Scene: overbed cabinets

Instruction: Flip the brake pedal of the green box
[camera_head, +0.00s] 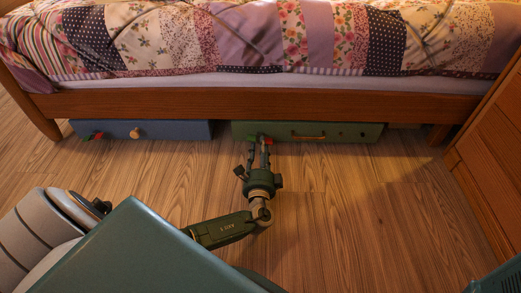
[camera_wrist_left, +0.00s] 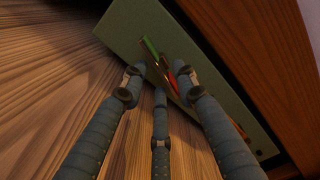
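The green box (camera_head: 345,131) sits under the bed with its front face toward me. Its brake pedal, with a green end and a red end, is at the left part of that face; it also shows in the wrist view (camera_wrist_left: 149,47). My left gripper (camera_head: 259,143) is in front of the pedal. In the wrist view its three fingers (camera_wrist_left: 160,80) are spread apart around the pedal, with the red end partly hidden behind the right finger. I cannot tell whether any finger touches it. My right gripper is not in view.
A blue box (camera_head: 175,130) with a round knob and a red pedal piece stands under the bed at left. The bed rail (camera_head: 270,103) runs above both boxes. A wooden cabinet (camera_head: 490,150) stands at right. The wooden floor (camera_head: 350,215) is clear.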

